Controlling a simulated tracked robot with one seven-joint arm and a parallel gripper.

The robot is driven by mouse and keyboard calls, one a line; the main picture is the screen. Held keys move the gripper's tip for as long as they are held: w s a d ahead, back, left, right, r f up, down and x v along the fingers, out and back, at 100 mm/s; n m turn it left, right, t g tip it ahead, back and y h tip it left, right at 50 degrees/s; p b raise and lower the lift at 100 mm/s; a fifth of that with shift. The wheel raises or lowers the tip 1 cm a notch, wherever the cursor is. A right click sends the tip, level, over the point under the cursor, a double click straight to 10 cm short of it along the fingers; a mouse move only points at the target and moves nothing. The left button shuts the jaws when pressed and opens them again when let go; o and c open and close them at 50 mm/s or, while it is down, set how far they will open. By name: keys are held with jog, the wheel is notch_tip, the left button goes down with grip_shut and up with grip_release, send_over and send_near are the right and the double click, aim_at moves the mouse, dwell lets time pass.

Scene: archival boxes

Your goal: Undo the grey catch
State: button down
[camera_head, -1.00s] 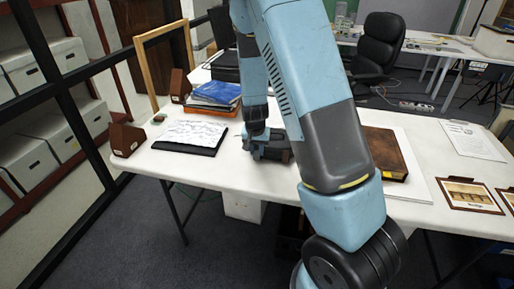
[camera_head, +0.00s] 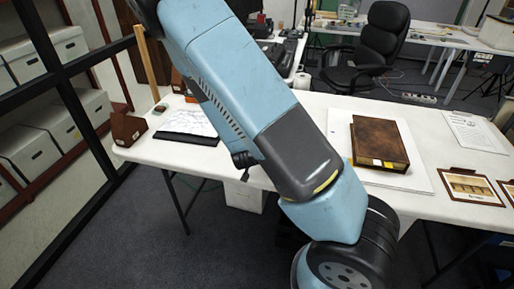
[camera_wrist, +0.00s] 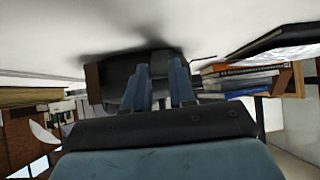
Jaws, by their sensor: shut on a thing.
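In the wrist view, which looks upside down, my gripper (camera_wrist: 157,85) has its two blue fingers close together against a dark grey case with a brown end (camera_wrist: 93,80). The case rests on the white table top. A small grey piece, which looks like the grey catch (camera_wrist: 159,63), sits between the fingertips, and the jaws are shut on it. Its exact shape and whether it is fastened cannot be made out. In the head view my own arm hides the gripper, the case and the catch.
On the white table (camera_head: 310,107) a thick brown book (camera_head: 378,143) lies on a pale board to the right, with framed cards (camera_head: 470,186) beyond. A dark-edged sheet (camera_head: 190,122) and brown wedge (camera_head: 128,129) are at left. Stacked books (camera_wrist: 240,80) show beside the gripper in the wrist view.

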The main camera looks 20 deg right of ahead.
jog(key=shift+s+a+f+t+h, duration=0.15)
jog(key=shift+s+f+t+h, duration=0.2)
jog(key=shift+f+t, duration=0.35)
jog(key=shift+r, duration=0.1)
jog(key=c, duration=0.9)
grip_release()
